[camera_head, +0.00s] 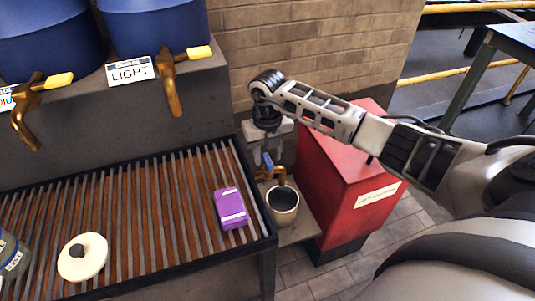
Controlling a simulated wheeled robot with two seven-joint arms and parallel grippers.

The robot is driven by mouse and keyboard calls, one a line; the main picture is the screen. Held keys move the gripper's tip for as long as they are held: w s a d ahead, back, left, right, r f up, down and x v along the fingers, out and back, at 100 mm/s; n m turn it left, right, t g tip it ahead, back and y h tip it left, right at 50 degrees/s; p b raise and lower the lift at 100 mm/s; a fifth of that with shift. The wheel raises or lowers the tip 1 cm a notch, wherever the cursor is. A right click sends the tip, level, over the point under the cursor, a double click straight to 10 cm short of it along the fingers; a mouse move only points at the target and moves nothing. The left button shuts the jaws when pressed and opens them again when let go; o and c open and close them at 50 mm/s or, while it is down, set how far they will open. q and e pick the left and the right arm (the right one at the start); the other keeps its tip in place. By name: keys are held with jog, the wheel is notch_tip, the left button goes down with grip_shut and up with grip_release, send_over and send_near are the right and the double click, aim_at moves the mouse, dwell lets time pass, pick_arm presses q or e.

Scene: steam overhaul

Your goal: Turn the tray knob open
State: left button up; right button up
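A small brass tap (280,172) sticks out beside the right end of the slatted tray (130,210). A small blue handle (267,159) shows just above and left of it; I take this for the tray knob. My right arm reaches in from the right, and its wrist bends down over this tap. My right gripper (268,145) is small and dark here, right above or at the blue handle. I cannot tell whether its fingers touch the handle or how far apart they are. My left gripper is not in view.
A cream pot (283,205) stands below the tap. A purple box (230,208) and a cream disc with a dark knob (83,257) lie on the tray. A red cabinet (345,180) stands close on the right. Blue barrels (155,25) with yellow-handled brass taps (175,75) stand behind.

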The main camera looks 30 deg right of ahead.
jog(key=shift+f, duration=0.4)
grip_shut()
